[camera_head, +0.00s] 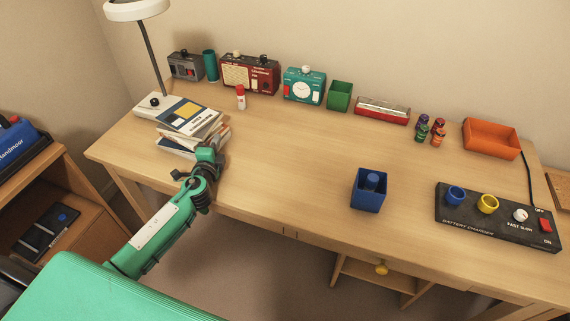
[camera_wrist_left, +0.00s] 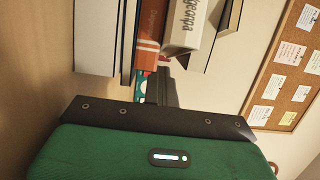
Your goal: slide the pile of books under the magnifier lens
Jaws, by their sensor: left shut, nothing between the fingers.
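The pile of books (camera_head: 193,118) lies on the left part of the desk, stacked unevenly. Its spines fill the upper part of the left wrist view (camera_wrist_left: 148,42). The magnifier has a white ring head (camera_head: 136,9) at the top left, a dark stem and a white base (camera_head: 155,104) with a black knob. The pile is right beside this base, and the ring is high above. My left gripper (camera_head: 206,155) is shut and empty at the near side of the pile. I cannot tell whether its fingertips touch the books. My right gripper is out of view.
A red and white glue bottle (camera_head: 241,98) stands behind the pile. A blue holder (camera_head: 369,189) and a black battery charger (camera_head: 497,217) stand to the right. The desk's middle is clear.

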